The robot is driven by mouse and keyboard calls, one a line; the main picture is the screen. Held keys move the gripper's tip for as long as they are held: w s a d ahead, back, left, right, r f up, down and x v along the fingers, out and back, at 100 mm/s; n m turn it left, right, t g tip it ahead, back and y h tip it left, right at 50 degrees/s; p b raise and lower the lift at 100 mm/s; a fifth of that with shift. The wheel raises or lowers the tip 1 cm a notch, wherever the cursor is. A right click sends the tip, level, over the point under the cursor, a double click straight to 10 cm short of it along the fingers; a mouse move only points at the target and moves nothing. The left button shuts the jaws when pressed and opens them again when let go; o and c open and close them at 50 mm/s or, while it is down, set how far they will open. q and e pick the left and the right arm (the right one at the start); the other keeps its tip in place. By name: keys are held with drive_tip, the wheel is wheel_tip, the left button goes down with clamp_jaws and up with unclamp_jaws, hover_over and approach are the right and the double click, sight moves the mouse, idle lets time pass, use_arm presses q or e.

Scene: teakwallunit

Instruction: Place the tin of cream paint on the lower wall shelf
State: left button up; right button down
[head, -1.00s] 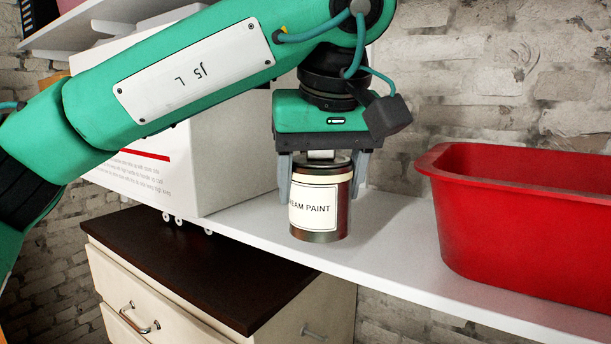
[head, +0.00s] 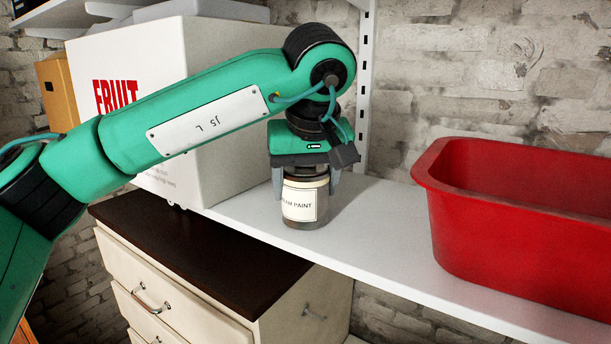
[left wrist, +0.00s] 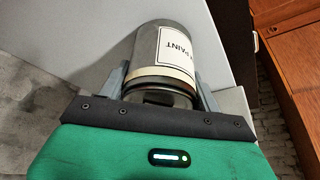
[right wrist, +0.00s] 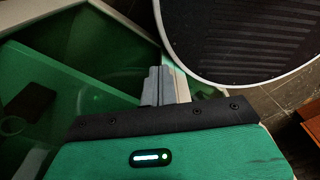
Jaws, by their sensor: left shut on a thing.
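The tin of cream paint (head: 299,206) is grey-brown with a white label and appears upright over the white lower wall shelf (head: 375,245), left of the red tub. I cannot tell whether its base touches the shelf. My left gripper (head: 306,180) points down and is shut on the tin's upper part, one finger on each side. In the left wrist view the tin (left wrist: 163,60) lies between the fingers, its label partly readable. My right gripper (right wrist: 166,86) shows only in the right wrist view, its fingers together with nothing visible between them.
A red tub (head: 520,220) stands on the shelf at the right. A large white fruit box (head: 225,110) stands at the left, close behind my left arm. A dark-topped drawer cabinet (head: 200,250) is below the shelf. Bare shelf lies between tin and tub.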

use_arm(q)
drive_tip(key=shift+d, duration=0.1)
drive_tip(key=o, duration=0.8)
drive_tip(key=shift+f, duration=0.2)
drive_tip(key=o, duration=0.4)
drive_tip(key=shift+o, duration=0.2)
drive_tip(key=shift+r, duration=0.15)
drive_tip(key=shift+s+r, duration=0.1)
drive_tip(key=shift+r, duration=0.1)
drive_tip(key=b+v, duration=0.2)
drive_tip(key=v, duration=0.9)
drive_tip(key=shift+r+b, duration=0.3)
drive_tip(key=shift+b, duration=0.1)
